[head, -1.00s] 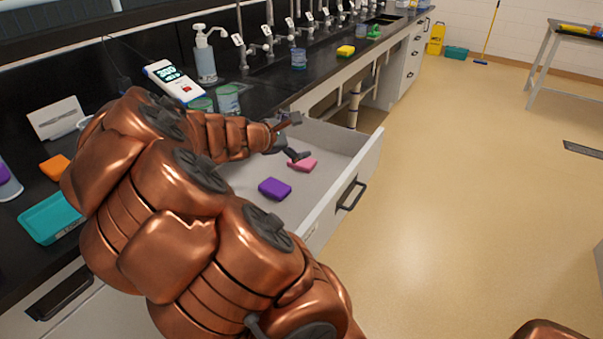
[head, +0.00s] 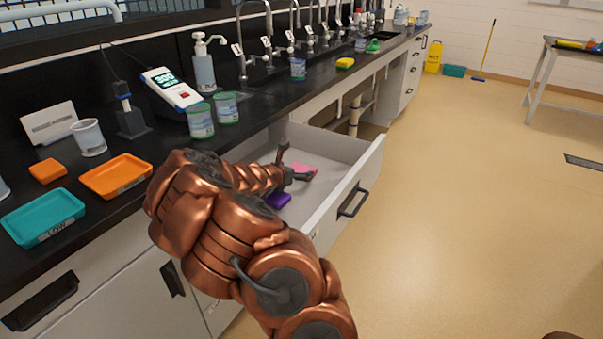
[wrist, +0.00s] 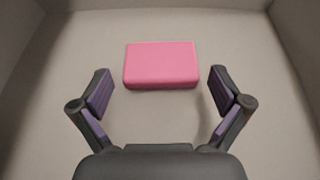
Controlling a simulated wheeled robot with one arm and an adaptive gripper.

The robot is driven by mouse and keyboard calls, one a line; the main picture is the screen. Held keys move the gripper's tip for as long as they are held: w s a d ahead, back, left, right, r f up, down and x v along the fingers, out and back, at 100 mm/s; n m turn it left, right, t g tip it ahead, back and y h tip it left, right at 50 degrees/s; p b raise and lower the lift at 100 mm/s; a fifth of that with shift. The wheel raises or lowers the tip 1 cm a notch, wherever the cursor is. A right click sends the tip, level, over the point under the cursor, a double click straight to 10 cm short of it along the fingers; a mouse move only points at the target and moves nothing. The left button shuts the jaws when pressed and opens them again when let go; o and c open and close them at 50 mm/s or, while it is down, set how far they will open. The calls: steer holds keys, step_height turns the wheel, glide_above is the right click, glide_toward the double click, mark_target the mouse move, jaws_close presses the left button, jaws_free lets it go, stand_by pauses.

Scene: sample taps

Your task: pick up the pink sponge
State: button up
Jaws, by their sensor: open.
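The pink sponge (wrist: 161,63) lies flat on the drawer floor, ahead of my gripper (wrist: 161,88) in the wrist view. My gripper is open and empty. Its two fingers stand wide apart, one left and one right of the sponge's near edge, and the sponge looks narrower than the gap. In the head view the sponge (head: 303,170) shows in the open drawer (head: 345,148), partly hidden by my gripper (head: 296,165).
The drawer walls surround my gripper. On the black counter stand an orange tray (head: 116,176), a teal tray (head: 42,217) and cups (head: 200,120).

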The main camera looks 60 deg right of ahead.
mark_target(302, 168)
steer(key=shift+x, duration=2.55)
steer(key=c, duration=0.5)
